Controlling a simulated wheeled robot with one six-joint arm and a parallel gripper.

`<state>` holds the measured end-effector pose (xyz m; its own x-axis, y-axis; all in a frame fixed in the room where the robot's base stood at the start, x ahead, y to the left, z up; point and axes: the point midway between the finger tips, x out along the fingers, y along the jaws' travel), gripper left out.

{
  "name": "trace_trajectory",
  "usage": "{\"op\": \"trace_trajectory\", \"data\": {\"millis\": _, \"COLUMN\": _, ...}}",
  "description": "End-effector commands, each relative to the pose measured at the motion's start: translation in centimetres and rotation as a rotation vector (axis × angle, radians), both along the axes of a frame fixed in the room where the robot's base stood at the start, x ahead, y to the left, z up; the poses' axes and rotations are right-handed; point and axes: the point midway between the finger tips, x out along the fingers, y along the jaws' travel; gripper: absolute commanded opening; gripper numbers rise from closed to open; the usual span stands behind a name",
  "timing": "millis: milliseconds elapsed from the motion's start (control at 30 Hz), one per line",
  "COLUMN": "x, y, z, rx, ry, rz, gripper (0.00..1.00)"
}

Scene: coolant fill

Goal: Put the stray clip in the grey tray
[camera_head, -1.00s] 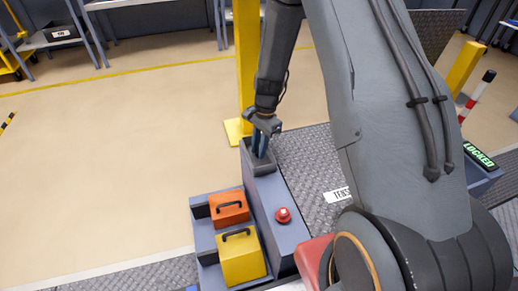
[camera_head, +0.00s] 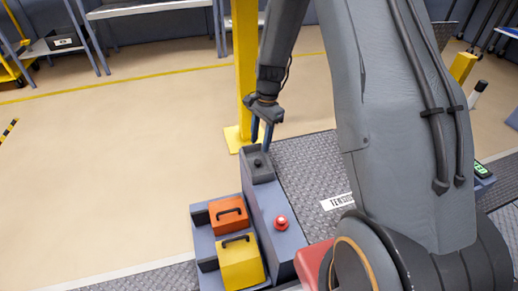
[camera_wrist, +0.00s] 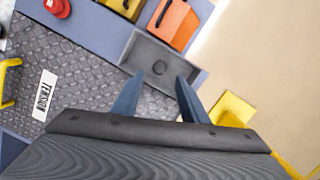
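The grey tray (camera_head: 250,176) sits on the far end of the blue-grey console, and it also shows in the wrist view (camera_wrist: 137,55). In the wrist view my gripper (camera_wrist: 155,95) is open, with nothing between the fingers.
An orange case (camera_head: 229,215) and a yellow case (camera_head: 240,262) stand on a lower shelf beside the console. A red button (camera_head: 281,223) is on the console top. A yellow post (camera_head: 245,70) rises behind the tray. Open floor (camera_head: 120,150) lies to the left.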

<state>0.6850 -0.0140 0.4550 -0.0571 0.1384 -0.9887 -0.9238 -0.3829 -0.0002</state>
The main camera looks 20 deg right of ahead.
Motion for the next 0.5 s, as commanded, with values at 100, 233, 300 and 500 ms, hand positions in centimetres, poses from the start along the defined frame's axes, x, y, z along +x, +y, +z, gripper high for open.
{"op": "trace_trajectory", "data": {"millis": 100, "x": 0.1, "y": -0.3, "z": 2.1, "rx": 0.0, "ry": -0.002, "rz": 0.001, "gripper": 0.4}}
{"op": "trace_trajectory", "data": {"millis": 233, "x": 0.3, "y": -0.5, "z": 3.4, "rx": -0.001, "ry": -0.003, "rz": 0.0, "gripper": 0.4}}
{"op": "trace_trajectory", "data": {"millis": 300, "x": 0.2, "y": -0.4, "z": 3.8, "rx": -0.001, "ry": -0.003, "rz": 0.006, "gripper": 0.4}}
{"op": "trace_trajectory", "data": {"millis": 500, "x": -2.2, "y": 4.6, "z": 7.1, "rx": -0.006, "ry": -0.03, "rz": 0.216, "gripper": 0.4}}
